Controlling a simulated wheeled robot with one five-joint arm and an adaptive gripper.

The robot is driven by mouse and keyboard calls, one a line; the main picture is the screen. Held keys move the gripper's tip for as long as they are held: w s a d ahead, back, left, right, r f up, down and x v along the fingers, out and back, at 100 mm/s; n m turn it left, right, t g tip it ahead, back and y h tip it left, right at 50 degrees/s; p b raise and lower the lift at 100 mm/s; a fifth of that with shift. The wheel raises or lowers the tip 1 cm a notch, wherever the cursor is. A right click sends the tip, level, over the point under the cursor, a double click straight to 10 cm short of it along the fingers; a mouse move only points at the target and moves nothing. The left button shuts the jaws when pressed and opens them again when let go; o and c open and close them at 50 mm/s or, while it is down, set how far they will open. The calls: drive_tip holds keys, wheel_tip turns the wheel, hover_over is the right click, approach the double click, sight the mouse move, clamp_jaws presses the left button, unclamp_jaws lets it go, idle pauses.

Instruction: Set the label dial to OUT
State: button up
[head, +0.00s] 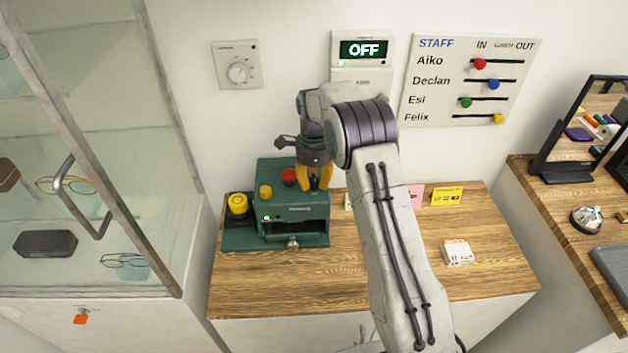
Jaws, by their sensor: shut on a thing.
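My gripper (314,179) points down over the right rear of a green machine (292,240) on the wooden counter. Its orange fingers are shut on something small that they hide. I cannot make out whether this is a label dial, and no dial marking of OUT is readable on the machine. A red knob or button (289,176) stands just left of the fingers, and a small yellow one (265,191) is further left. A larger yellow knob (237,203) sits at the machine's left end. A white wall dial (238,73) is up and left of my gripper, apart from it.
A staff board (470,80) with IN, LUNCH and OUT columns and coloured sliders hangs at right. A wall display (363,49) reads OFF. A glass cabinet (110,150) stands left. A small white-and-orange box (457,251) lies on the counter (300,285), whose front is clear.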

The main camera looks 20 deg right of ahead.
clamp_jaws()
drive_tip(key=shift+n, duration=0.3)
drive_tip(key=n, duration=0.4)
drive_tip(key=shift+f+b, duration=0.1)
drive_tip(key=shift+b, duration=0.3)
drive_tip(key=n, duration=0.5)
drive_tip(key=shift+s, duration=0.1)
drive_tip(key=shift+n, duration=0.5)
drive_tip(key=o, duration=0.9)
unclamp_jaws()
